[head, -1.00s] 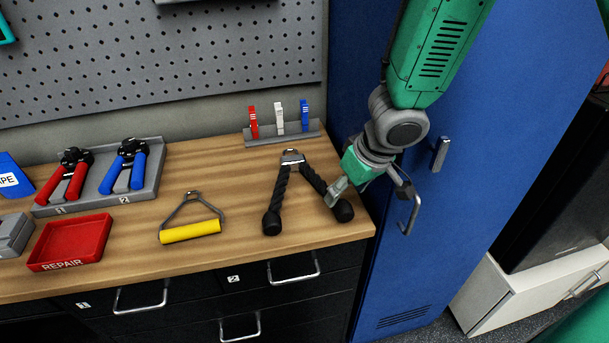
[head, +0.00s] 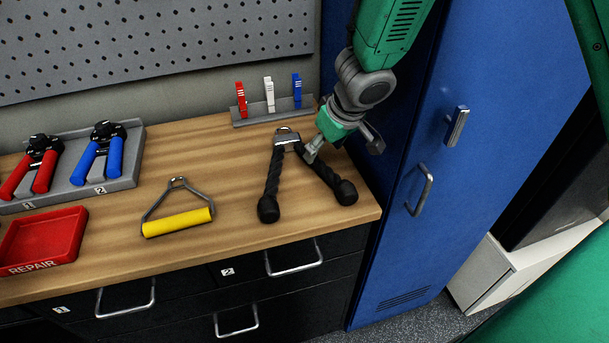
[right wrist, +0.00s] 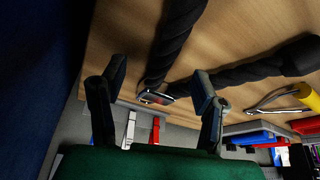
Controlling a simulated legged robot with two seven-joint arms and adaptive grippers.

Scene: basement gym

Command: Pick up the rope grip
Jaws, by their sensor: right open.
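The rope grip (head: 275,172) is a black twisted rope with two strands, a metal clip at its far end and round black knobs at its near ends. It lies on the wooden workbench. My right gripper (head: 340,148) is just above its right strand, beside the clip. In the right wrist view my gripper (right wrist: 160,85) is open and empty, and one strand of the rope grip (right wrist: 175,40) runs between the directions of its fingers. I cannot tell whether a finger touches the rope. My left gripper is not in view.
A yellow-handled grip (head: 178,222) lies left of the rope on the workbench (head: 215,260). A holder (head: 272,114) with red, white and blue clips stands behind it. A red tray (head: 42,240) and tools on a grey tray (head: 120,183) are further left. A blue locker (head: 440,200) stands close on the right.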

